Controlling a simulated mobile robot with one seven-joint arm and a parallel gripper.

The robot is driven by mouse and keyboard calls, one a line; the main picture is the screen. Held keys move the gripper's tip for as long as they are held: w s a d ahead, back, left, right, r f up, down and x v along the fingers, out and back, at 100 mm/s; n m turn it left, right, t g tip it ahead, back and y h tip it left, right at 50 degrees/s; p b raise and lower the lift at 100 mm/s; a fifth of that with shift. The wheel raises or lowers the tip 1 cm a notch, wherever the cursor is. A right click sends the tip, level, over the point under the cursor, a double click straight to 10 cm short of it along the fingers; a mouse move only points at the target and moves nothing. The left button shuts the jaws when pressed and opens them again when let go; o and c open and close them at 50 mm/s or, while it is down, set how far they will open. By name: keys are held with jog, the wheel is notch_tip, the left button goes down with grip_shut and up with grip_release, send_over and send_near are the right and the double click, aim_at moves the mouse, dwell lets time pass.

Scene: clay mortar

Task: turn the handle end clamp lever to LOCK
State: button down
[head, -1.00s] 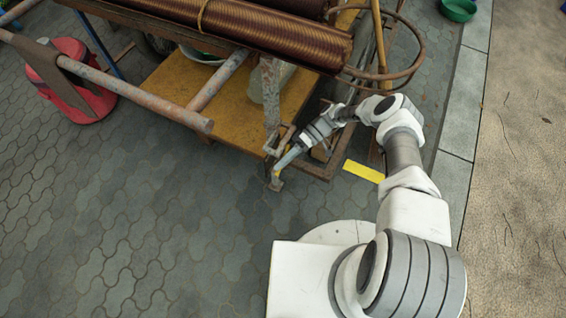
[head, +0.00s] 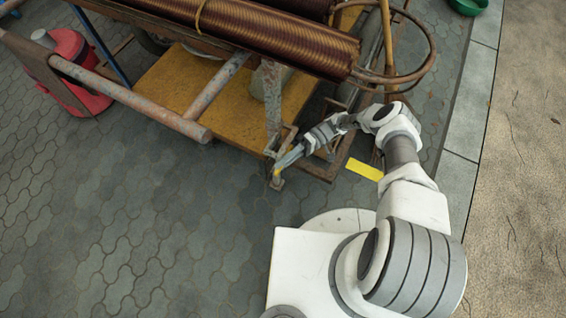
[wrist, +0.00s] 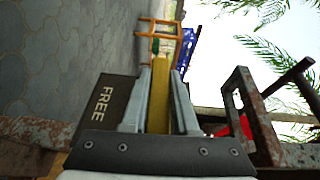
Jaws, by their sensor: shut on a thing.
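The clamp lever (wrist: 160,98) shows as a yellow bar between the two grey fingers in the wrist view. My gripper (wrist: 160,75) is shut on it. A dark plate (wrist: 104,103) lettered FREE lies just left of the fingers; no LOCK marking is visible. In the head view my gripper (head: 278,170) is low at the near corner of the cart frame, by the foot of a rusty upright post (head: 271,95). Only a small yellow spot of the lever shows there, and its angle is hard to tell.
The cart carries a copper-coloured ribbed roll (head: 270,35) above a yellow deck (head: 185,85). Rusty handle bars (head: 130,95) reach out at left, near a red container (head: 75,70). A yellow strip (head: 364,169) lies right of the gripper. Paving (head: 130,220) at front left is clear.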

jog(key=shift+r, duration=0.2)
dwell(0.4)
jog(key=c, duration=0.7)
grip_release()
notch_tip(320, 180, up, 4)
jog(key=p, duration=0.2)
jog(key=shift+r+p, duration=0.25)
jog(key=shift+p, duration=0.05)
jog(key=shift+s+d+r+p, duration=0.1)
jog(key=shift+d+r+p, duration=0.4)
jog(key=shift+d+r, duration=1.05)
jog(key=shift+s+d+r+p, duration=0.15)
jog(key=shift+d+r+p, duration=0.4)
jog(key=shift+d, duration=1.8)
jog(key=shift+s+d+r+p, duration=0.1)
jog(key=shift+d+r+p, duration=0.35)
jog(key=shift+d+r, duration=1.1)
jog(key=shift+d+f, duration=0.35)
jog(key=shift+f, duration=0.1)
